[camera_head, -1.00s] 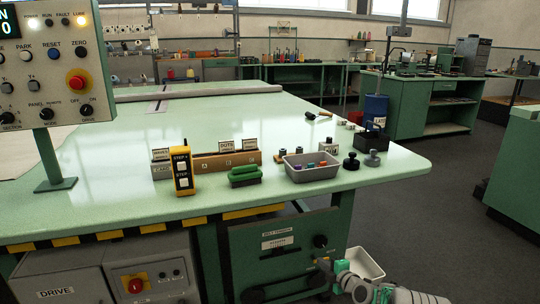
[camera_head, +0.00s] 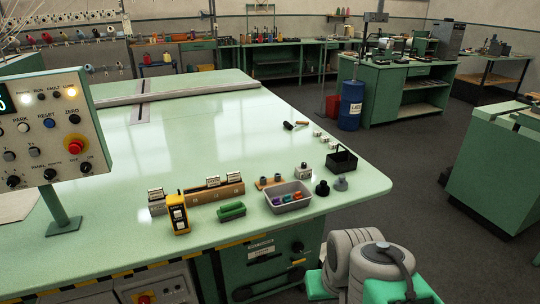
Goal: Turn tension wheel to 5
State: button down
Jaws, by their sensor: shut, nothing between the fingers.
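The belt tension panel (camera_head: 228,262) is on the green cabinet front under the table's right end. It has a white label and a small scale plate (camera_head: 262,251). A black knob (camera_head: 298,247) sits at the panel's upper right. Dark round parts, which may include the tension wheel, show low on the panel at the picture's bottom edge, partly cut off. I cannot read the wheel's setting. My grey and green arm is at the bottom right, just right of the panel. My gripper is not in view.
The green table (camera_head: 330,215) overhangs the panel. A control box (camera_head: 50,135) stands at left. Floor (camera_head: 430,220) at right is clear.

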aim_at(298, 248)
jog(key=z, duration=1.75)
jog(key=i, duration=1.25)
jog(key=u, duration=3.5)
